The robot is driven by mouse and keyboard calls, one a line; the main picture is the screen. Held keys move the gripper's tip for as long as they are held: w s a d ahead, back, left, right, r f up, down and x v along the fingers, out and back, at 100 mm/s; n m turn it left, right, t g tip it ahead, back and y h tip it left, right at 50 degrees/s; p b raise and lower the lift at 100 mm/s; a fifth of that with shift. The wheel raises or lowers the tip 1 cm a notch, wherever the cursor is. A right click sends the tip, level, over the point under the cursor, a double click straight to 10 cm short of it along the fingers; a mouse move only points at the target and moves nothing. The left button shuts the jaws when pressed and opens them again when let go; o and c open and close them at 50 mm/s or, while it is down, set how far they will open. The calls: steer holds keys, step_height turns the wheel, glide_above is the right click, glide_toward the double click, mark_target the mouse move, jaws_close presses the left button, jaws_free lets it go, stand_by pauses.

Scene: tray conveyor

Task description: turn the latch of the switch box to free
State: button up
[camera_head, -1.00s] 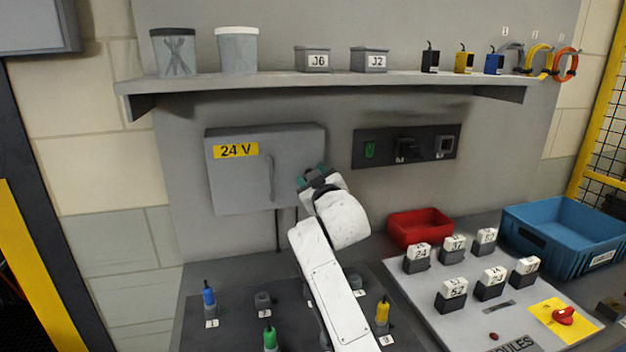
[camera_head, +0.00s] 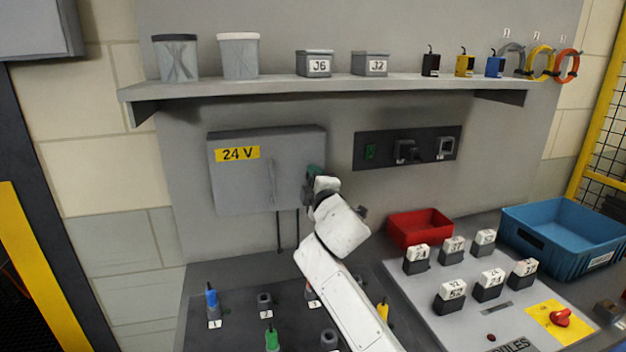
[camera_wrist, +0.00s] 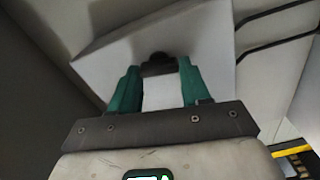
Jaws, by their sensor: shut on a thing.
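The switch box (camera_head: 235,180) is a shut grey wall box with a yellow 24 V label and an upright handle strip (camera_head: 271,182) on its front. My gripper (camera_head: 314,178) is at the box's right edge. In the wrist view, the green fingers of my gripper (camera_wrist: 158,72) stand on both sides of a small dark latch (camera_wrist: 158,58) on a grey face, and are shut on it. The head view does not show the latch clearly, as my gripper covers that spot. I cannot tell which way the latch is turned.
A shelf (camera_head: 330,88) with tubs and small boxes runs above. A dark panel (camera_head: 407,148) with sockets is to the right of the box. Below are a red bin (camera_head: 420,242), a blue crate (camera_head: 530,243) and a module board (camera_head: 465,320).

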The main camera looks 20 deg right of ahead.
steer(key=shift+f+n, duration=0.1)
steer(key=shift+n, duration=1)
steer(key=shift+a+p, duration=0.1)
steer(key=shift+p, duration=0.2)
steer(key=o, duration=1.1)
steer(key=shift+c, duration=0.2)
steer(key=s, duration=1)
steer(key=shift+s, duration=0.4)
